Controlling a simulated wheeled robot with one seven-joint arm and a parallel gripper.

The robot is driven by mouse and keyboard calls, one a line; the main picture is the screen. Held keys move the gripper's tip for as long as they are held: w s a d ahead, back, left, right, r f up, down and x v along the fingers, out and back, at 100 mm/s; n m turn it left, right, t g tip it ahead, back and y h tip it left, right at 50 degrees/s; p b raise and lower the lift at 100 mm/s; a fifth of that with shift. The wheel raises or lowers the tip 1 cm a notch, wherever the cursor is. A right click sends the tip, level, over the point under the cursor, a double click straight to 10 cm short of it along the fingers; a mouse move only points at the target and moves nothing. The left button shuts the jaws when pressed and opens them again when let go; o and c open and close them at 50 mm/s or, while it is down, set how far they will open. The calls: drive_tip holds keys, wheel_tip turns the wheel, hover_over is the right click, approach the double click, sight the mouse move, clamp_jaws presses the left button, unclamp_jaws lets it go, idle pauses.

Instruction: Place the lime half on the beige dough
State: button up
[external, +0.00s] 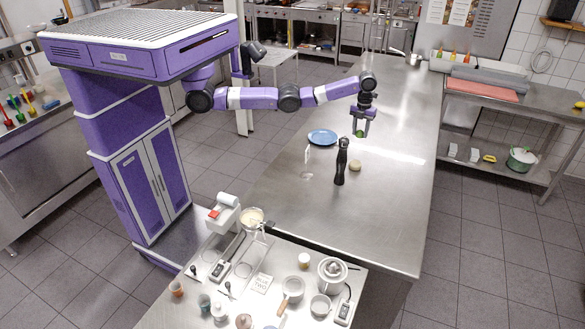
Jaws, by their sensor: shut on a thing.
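My gripper (361,128) points down over the long steel table and is shut on the lime half (360,134), a small green shape between its fingertips. The beige dough (355,166) is a small round lump on the table, below the gripper in the picture and just right of the black pepper mill. The lime half appears above the table and apart from the dough. Its exact height and its cut side cannot be made out.
A tall black pepper mill (341,162) stands upright close beside the dough. A blue plate (322,137) lies to the left, with a small white upright thing (307,154) near it. The steel table (390,205) is clear to the right and front.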

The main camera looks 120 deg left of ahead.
sight(360, 131)
wheel_tip(360, 131, down, 15)
drive_tip(key=shift+f+p, duration=0.1)
drive_tip(key=shift+p, duration=0.4)
drive_tip(key=shift+f, duration=0.15)
drive_tip(key=o, duration=1.3)
drive_tip(key=shift+o, duration=0.3)
wheel_tip(360, 131, up, 12)
drive_tip(key=shift+r+b, duration=0.15)
drive_tip(key=shift+b, duration=0.25)
